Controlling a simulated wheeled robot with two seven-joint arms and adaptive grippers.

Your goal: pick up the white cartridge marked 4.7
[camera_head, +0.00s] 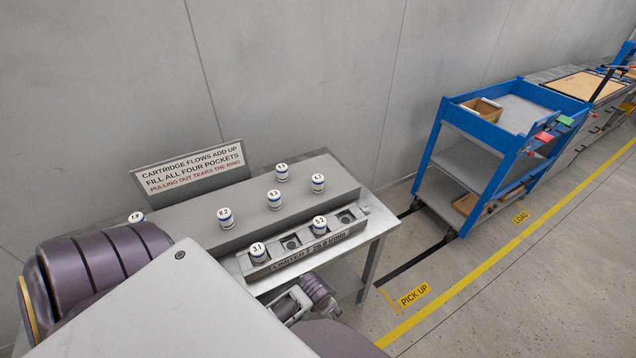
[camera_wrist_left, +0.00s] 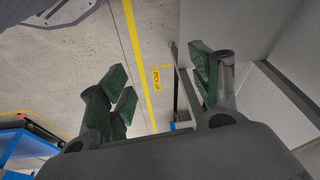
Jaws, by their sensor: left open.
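The white cartridge that appears to be marked 4.7 (camera_head: 318,183) stands upright at the right end of the grey raised shelf (camera_head: 184,230), its small label hard to read. It has a blue band and is apart from the other cartridges. My left gripper (camera_wrist_left: 160,88) is open and empty in the left wrist view, its green-padded fingers wide apart above the floor. No cartridge shows in that view. In the head view, part of my left arm shows in front of the bench, with its fingers not clearly visible.
Several similar cartridges stand on the shelf, including one marked 9.3 (camera_head: 274,200). The pocket block (camera_head: 340,240) in front holds cartridges marked 3.1 (camera_head: 259,253) and 5.2 (camera_head: 319,226), with two empty pockets. A sign (camera_head: 190,168) stands behind; a blue cart (camera_head: 436,140) stands right.

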